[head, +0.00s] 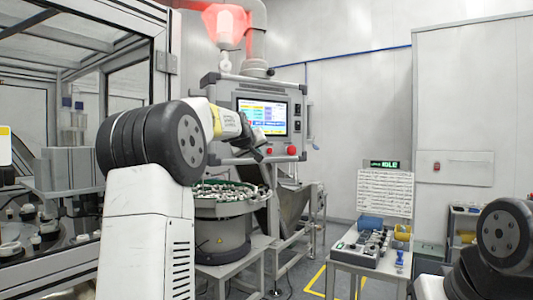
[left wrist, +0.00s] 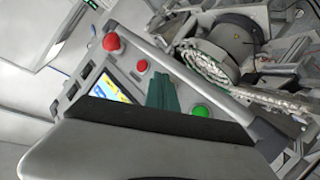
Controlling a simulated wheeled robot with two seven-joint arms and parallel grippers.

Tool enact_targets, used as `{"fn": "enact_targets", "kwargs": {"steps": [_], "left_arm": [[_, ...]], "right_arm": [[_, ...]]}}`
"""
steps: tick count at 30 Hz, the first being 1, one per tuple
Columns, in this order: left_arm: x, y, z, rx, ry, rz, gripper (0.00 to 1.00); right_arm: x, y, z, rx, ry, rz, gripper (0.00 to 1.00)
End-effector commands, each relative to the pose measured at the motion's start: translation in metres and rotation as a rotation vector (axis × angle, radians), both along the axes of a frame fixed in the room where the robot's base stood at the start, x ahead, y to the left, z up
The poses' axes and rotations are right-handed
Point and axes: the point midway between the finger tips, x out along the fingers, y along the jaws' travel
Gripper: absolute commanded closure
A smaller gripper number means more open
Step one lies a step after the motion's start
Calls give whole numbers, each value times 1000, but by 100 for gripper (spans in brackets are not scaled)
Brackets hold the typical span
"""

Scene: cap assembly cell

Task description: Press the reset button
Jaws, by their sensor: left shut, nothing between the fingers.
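The control panel (head: 229,90) stands behind my left arm, with a lit screen (head: 262,115). A red mushroom button (head: 292,150) and a smaller red button (head: 269,151) sit below the screen. In the left wrist view the mushroom button (left wrist: 111,42), the small red button (left wrist: 141,65) and a green button (left wrist: 200,112) form a row. No label is readable, so I cannot tell which is reset. My left gripper (head: 261,149) is shut and empty in front of the panel's lower edge, its fingers (left wrist: 164,92) near the small red and green buttons. Contact cannot be told. My right gripper is out of view.
A round feeder bowl (head: 222,245) full of caps stands below the panel. A red beacon (head: 225,25) is lit above. A small table (head: 352,262) with parts stands at the right, below a sign (head: 384,164) reading IDLE. The machine enclosure fills the left side.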

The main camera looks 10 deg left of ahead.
Motion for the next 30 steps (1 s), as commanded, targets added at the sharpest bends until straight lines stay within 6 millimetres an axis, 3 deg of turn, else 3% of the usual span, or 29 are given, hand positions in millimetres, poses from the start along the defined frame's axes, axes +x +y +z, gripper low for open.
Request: {"fn": "enact_targets", "kwargs": {"steps": [30], "left_arm": [[7,7,0,0,0,0,100]], "right_arm": [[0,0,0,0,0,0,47]]}}
